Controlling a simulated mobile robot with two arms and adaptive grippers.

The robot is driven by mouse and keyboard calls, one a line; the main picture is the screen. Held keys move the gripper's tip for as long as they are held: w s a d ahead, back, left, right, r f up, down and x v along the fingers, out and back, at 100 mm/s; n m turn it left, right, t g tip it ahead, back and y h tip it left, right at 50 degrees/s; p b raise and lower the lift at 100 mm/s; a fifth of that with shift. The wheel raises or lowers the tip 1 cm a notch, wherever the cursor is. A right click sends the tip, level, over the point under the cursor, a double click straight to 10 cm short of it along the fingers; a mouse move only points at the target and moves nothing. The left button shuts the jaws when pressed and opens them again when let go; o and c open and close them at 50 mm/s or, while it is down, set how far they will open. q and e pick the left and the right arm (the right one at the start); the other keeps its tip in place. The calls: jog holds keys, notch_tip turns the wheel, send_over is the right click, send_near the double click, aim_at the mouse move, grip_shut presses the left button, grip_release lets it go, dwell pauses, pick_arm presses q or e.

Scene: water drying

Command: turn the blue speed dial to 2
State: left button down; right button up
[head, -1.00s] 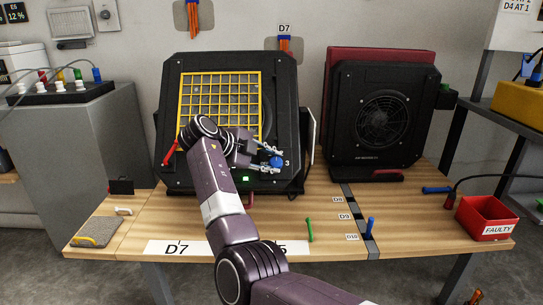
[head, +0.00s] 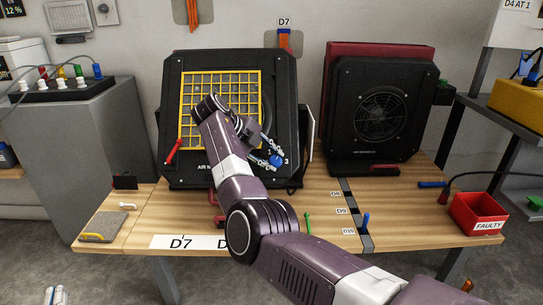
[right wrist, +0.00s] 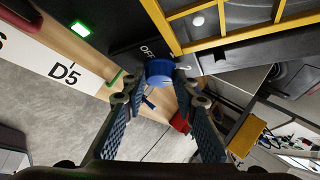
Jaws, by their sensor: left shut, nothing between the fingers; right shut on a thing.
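The blue speed dial (head: 276,160) is on the lower right of the black air mover's (head: 288,110) front, with a "3" printed to its right. In the right wrist view the blue dial (right wrist: 160,72) sits between the fingertips, with "OFF" beside it. My right gripper (head: 272,154) is shut on the dial. The dial's pointer is too small to read. Part of my left gripper (head: 56,295) shows low at the left edge of the head view, shut and empty, far from the dial.
A yellow grille (head: 190,120) covers the air mover's front. A second black air mover (head: 350,145) stands to the right. A red bin (head: 478,214) marked FAULTY, a green tool (head: 308,222) and a blue tool (head: 365,222) are on the wooden table (head: 400,200).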

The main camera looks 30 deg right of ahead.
jog(key=shift+f, duration=0.1)
dwell(0.3)
jog(key=o, duration=1.2)
jog(key=shift+d, duration=0.1)
jog(key=shift+c, duration=0.2)
jog(key=v, duration=1.2)
